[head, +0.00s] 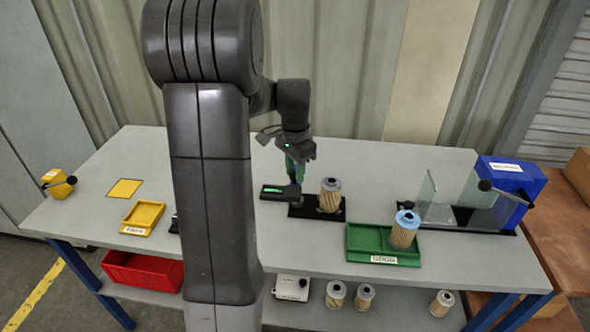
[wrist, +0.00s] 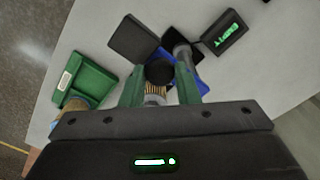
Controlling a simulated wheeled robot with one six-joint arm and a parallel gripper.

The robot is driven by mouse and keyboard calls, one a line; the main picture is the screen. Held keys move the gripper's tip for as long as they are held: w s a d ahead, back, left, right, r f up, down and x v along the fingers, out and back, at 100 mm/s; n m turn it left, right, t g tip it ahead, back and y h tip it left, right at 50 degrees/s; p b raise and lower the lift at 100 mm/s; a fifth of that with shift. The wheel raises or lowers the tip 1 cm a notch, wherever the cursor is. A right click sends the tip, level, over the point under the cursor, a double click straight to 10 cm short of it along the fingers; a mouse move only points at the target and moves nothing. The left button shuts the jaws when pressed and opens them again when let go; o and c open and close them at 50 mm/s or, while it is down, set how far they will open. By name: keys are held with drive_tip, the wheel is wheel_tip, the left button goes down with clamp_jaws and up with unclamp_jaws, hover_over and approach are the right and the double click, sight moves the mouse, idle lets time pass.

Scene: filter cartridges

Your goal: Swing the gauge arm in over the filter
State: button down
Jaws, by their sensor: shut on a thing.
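A pale pleated filter (head: 330,197) with a grey top stands upright on a black base (head: 304,211) near the middle of the table. A dark gauge box with a green lit display (head: 272,189) sits just left of it; the display also shows in the wrist view (wrist: 230,37). My gripper (head: 295,178) reaches down beside the gauge box, left of the filter. In the wrist view its green fingers (wrist: 161,88) are shut on a round black knob (wrist: 159,72). Pleated filter material (wrist: 154,96) shows below the knob there. The gauge arm itself is largely hidden by my gripper.
A green tray (head: 360,241) holding a blue-topped filter (head: 403,232) stands to the right. A blue box (head: 513,180) with clear panels is farther right. A yellow tray (head: 143,216) and a red bin (head: 140,270) are at left. Several filters stand on the lower shelf.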

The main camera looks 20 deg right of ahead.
drive_tip(key=shift+d+n, duration=0.15)
drive_tip(key=shift+n, duration=0.15)
drive_tip(key=w+d+n+p, duration=0.2)
drive_tip(key=d+n, duration=0.6)
drive_tip(key=n, duration=0.9)
drive_tip(key=shift+d+p, duration=0.15)
drive_tip(key=shift+p, duration=0.35)
drive_tip(key=shift+w+r+n, duration=0.1)
drive_tip(key=shift+n, duration=0.2)
drive_tip(key=c, duration=1.1)
unclamp_jaws()
